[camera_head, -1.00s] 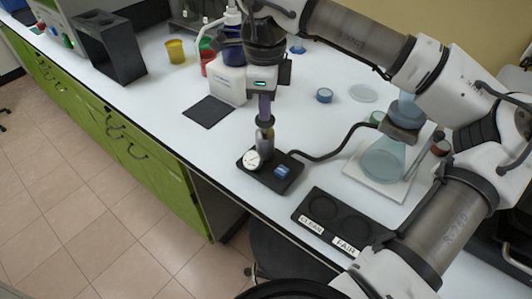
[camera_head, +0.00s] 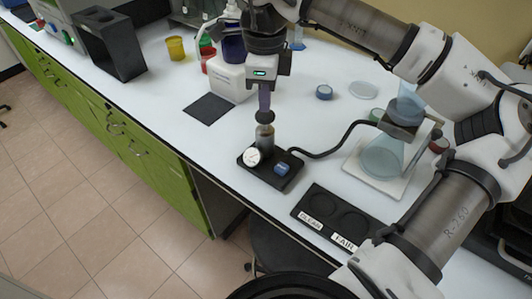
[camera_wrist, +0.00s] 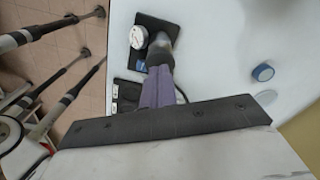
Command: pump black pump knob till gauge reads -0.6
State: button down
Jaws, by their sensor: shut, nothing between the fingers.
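The hand pump's black base (camera_head: 246,161) stands near the table's front edge. It carries a white round gauge (camera_head: 251,156), a blue part (camera_head: 282,168) and an upright cylinder (camera_head: 265,138). The black pump knob (camera_head: 265,117) tops the cylinder. My gripper (camera_head: 264,106), with purple fingers, is shut and empty, pointing down right above the knob; its tips look to be at or touching the knob's top. The wrist view shows the gauge (camera_wrist: 138,37), the knob (camera_wrist: 159,52) partly behind my fingers (camera_wrist: 158,92). The gauge's reading is too small to make out.
A black hose runs from the base to a flask (camera_head: 382,157) on a white plate at the right. A black tray (camera_head: 334,220) labelled CLEAN and FAIR lies in front. A white container (camera_head: 231,83) and a dark mat (camera_head: 208,108) are behind to the left.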

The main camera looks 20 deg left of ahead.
aim_at(265, 114)
jog(key=shift+f+b, duration=1.4)
jog(key=shift+f, duration=0.45)
jog(key=shift+r+p, duration=1.35)
jog(key=shift+r, duration=0.75)
jog(key=shift+r+p, duration=1.75)
jog(key=shift+r, duration=0.8)
